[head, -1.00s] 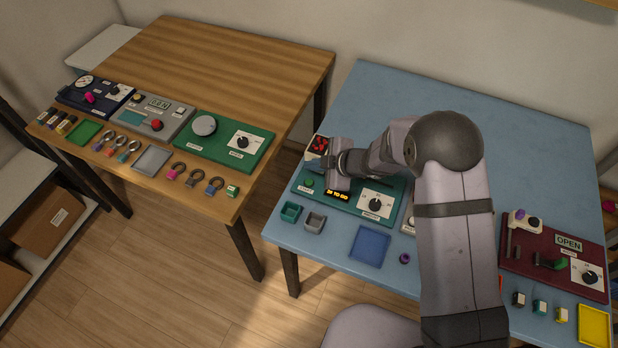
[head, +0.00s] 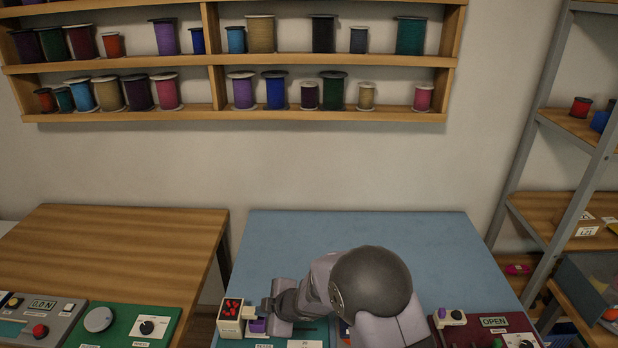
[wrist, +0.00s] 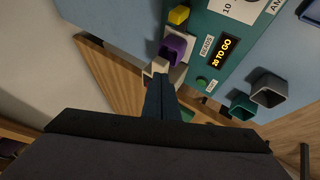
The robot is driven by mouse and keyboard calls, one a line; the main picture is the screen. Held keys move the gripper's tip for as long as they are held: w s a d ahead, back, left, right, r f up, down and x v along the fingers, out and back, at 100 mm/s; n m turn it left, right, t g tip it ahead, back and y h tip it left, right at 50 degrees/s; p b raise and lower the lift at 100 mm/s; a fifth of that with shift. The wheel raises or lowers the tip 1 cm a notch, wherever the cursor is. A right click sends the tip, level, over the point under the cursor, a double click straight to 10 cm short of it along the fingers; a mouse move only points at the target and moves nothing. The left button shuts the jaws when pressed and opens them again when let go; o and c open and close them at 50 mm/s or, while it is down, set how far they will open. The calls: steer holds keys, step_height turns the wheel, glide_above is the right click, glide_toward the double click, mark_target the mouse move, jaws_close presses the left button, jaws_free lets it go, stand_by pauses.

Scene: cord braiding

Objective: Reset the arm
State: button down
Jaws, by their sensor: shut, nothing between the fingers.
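My gripper (wrist: 160,84) is shut and empty in the wrist view. Its fingertips are close to a small white block (wrist: 157,67) and a purple block (wrist: 177,48) at the end of a teal panel (wrist: 206,75); I cannot tell whether they touch. A display on the panel (wrist: 224,52) reads "20 TO GO". In the head view my arm bends over the blue table (head: 400,228) and reaches left, the wrist low over the panel. The purple block (head: 257,325) shows there beside a box with red pieces (head: 230,310); my fingertips are hard to make out.
A wooden table (head: 120,220) with panels stands at the left, across a gap. A maroon panel (head: 470,320) lies right of my arm. Wall shelves (head: 225,60) hold many thread spools. A grey rack (head: 560,120) stands at the right. The back of the blue table is clear.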

steer(key=s+d+r+m+h, duration=0.25)
steer(key=d+m, duration=0.25)
steer(key=d, duration=0.6)
steer(key=s+d+r+m+h, duration=0.25)
steer(key=d+m+h, duration=0.2)
steer(key=d, duration=0.65)
steer(key=s+d+r+m+g, duration=0.1)
steer(key=s+d+m+g, duration=0.1)
steer(key=s, duration=0.5)
steer(key=s+d+r+m+g, duration=0.1)
steer(key=s+d+m, duration=0.1)
steer(key=s+m, duration=0.2)
steer(key=s+d+m+g, duration=0.2)
steer(key=s+m, duration=0.1)
steer(key=s, duration=0.7)
steer(key=shift+s+d+r+g+y, duration=0.15)
steer(key=shift+d+r+g+y, duration=0.15)
steer(key=shift+r+y, duration=0.1)
